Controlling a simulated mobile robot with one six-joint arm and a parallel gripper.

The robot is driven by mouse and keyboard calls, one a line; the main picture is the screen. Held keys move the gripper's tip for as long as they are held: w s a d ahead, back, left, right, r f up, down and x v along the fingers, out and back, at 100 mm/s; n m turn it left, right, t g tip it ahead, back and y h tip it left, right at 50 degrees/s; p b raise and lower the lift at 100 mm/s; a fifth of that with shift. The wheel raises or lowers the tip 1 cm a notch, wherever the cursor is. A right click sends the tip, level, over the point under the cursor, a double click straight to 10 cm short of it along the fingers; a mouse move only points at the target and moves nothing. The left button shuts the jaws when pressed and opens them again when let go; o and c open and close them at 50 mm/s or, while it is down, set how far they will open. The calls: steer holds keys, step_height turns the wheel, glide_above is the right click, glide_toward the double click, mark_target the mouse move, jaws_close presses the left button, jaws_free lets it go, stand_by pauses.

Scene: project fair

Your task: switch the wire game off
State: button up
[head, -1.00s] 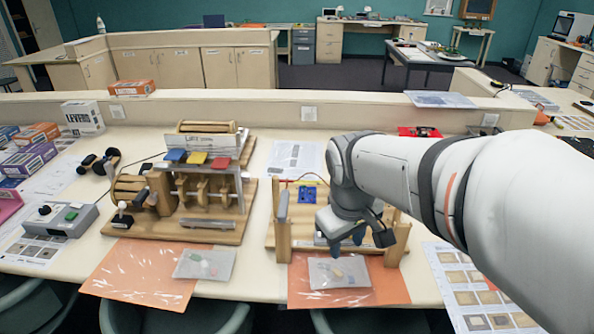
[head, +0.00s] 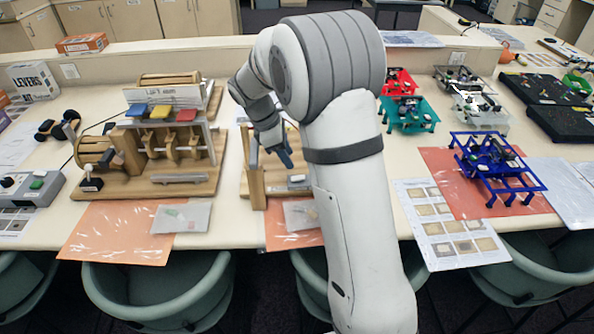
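The wire game (head: 257,188), a wooden base with upright wooden posts, stands at the middle of the table in the head view. My arm hides its right part, and I cannot make out its switch or whether it is on. A small grey part (head: 298,181) shows on its base beside my arm. My gripper (head: 271,157) is over the left part of the game, pointing down. Its two dark fingertips look apart, with nothing seen between them. I cannot tell whether a finger touches the game.
A wooden lift machine (head: 160,189) with coloured blocks stands close on the left. A grey control box (head: 30,188) is at the far left. Blue (head: 490,160), teal (head: 408,112) and red (head: 398,81) framed models stand to the right. A low ledge runs behind.

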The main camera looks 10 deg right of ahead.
mark_target(297, 178)
steer(key=p+x, duration=0.1)
steer(key=x, duration=0.6)
steer(key=shift+f, duration=0.15)
steer(key=shift+s, duration=0.1)
